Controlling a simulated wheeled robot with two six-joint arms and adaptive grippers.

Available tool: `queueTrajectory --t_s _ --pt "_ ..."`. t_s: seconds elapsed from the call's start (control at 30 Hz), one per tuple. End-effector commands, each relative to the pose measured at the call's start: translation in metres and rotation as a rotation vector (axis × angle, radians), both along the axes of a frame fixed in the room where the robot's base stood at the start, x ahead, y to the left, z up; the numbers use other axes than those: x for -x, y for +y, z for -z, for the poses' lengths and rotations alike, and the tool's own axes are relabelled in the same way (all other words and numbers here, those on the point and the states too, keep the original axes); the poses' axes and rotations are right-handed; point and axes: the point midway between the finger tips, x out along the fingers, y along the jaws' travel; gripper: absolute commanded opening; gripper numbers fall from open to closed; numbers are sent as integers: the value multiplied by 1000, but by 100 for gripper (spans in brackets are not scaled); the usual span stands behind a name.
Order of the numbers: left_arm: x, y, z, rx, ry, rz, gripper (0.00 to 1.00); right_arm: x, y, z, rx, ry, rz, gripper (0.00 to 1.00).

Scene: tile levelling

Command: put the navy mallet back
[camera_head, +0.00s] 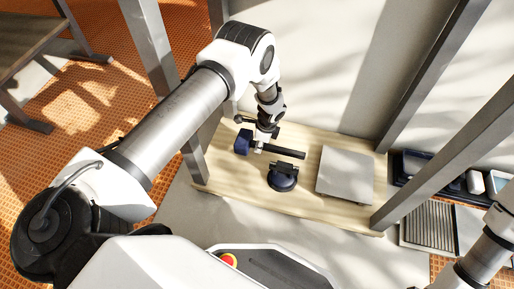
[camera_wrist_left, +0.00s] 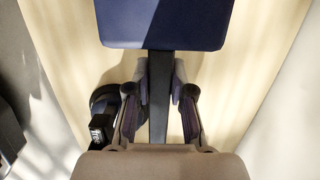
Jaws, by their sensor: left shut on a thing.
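The navy mallet has a navy block head (camera_head: 243,142) and a dark straight handle (camera_head: 288,152). My left gripper (camera_head: 262,146) is shut on the handle close to the head, over the left part of the light wooden board (camera_head: 320,217). In the left wrist view the mallet head (camera_wrist_left: 165,25) fills the top, and the handle runs down between the two fingers of the left gripper (camera_wrist_left: 160,85). Whether the mallet touches the board I cannot tell. Part of my right arm shows at the lower right; its gripper is out of view.
A dark navy suction-cup lifter (camera_head: 283,178) stands just in front of the mallet; it also shows in the left wrist view (camera_wrist_left: 103,112). A grey square tile (camera_head: 345,173) lies right of it. Grey metal posts (camera_head: 432,75) frame the board. A dark tray (camera_head: 407,174) lies farther right.

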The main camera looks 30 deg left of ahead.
Motion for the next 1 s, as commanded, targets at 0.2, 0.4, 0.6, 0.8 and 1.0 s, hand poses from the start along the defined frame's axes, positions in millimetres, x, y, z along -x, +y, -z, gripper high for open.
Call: queueTrajectory --t_s 0.2,0.4,0.6,0.8,1.0 --pt "-1 0 44 1 -1 -1 0 -2 -1 27 1 -5 5 40" --pt "-1 0 45 0 -2 -1 0 -2 -1 25 1 -6 6 40" --pt "-1 0 47 1 -2 -2 32 -2 -1 27 1 -6 6 40" --pt "0 0 47 1 -2 -2 47 -2 -1 27 1 -5 6 40" --pt "-1 0 41 1 -2 -2 47 -2 -1 23 1 -5 6 40"
